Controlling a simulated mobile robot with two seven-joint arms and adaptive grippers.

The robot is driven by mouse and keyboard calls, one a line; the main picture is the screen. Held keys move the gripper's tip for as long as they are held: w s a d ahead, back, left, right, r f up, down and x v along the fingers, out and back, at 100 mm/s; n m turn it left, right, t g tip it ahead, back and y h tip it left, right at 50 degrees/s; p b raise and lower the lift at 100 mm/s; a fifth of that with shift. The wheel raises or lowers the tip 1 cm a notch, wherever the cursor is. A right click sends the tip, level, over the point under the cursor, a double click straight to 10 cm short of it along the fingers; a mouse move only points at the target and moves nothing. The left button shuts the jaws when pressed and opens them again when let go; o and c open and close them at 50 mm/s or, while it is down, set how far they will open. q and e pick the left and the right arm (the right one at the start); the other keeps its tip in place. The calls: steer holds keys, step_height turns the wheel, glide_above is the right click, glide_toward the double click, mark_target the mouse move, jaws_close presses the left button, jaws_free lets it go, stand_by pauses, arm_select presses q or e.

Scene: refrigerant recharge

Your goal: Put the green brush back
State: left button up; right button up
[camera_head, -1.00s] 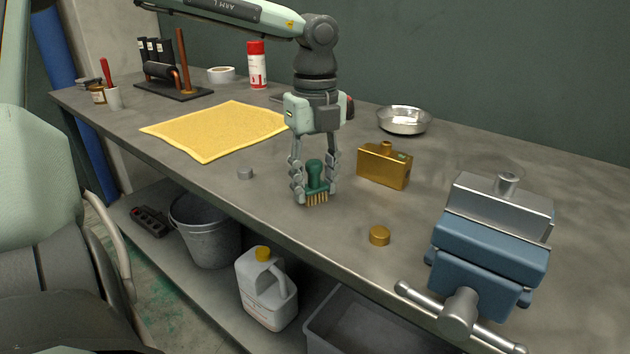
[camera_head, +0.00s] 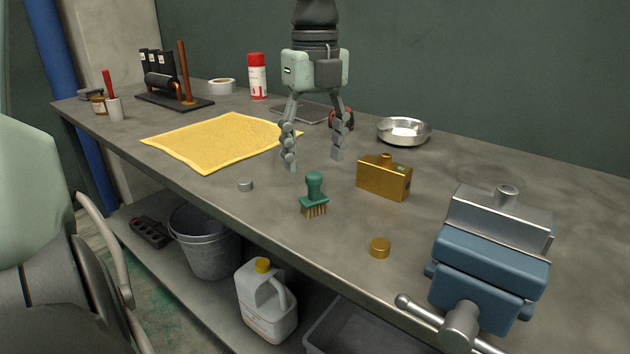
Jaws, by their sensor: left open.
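The green brush (camera_head: 314,194) stands upright on the grey workbench (camera_head: 220,205), bristles down and handle up, near the bench's front edge. My left gripper (camera_head: 315,163) is open and empty, raised above and behind the brush, with its fingers spread wide apart and not touching it. My right gripper is not in view.
A brass block (camera_head: 384,177) stands right of the brush, with a brass cap (camera_head: 380,247) in front and a blue vise (camera_head: 490,255) further right. A small grey cap (camera_head: 245,185) and a yellow cloth (camera_head: 215,142) lie left. A metal bowl (camera_head: 404,131) and dark tray (camera_head: 300,112) are behind.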

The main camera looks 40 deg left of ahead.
mark_target(315, 175)
arm_select(q)
steer(key=shift+r, duration=2.2)
